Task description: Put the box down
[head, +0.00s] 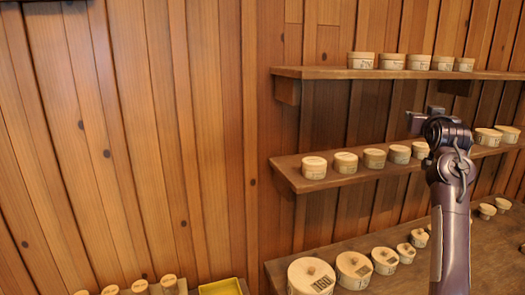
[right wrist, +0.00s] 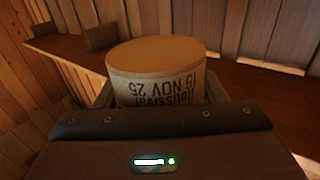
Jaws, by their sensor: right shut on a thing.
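A round pale wooden box (right wrist: 157,75) with a flat tan lid and dark print, upside down in the right wrist view, sits between the fingers of my right gripper (right wrist: 158,93). The gripper is shut on its sides. The box's lower part is hidden behind the gripper body, so I cannot tell whether it touches a surface. In the head view my right arm reaches up to the middle shelf (head: 292,174), with the wrist in front of it. The fingers are hard to make out there. My left gripper is not in view.
More stand on the upper shelf (head: 300,73) and the lower counter (head: 275,268). A yellow tray (head: 222,287) shows at the bottom. Plank walls stand behind.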

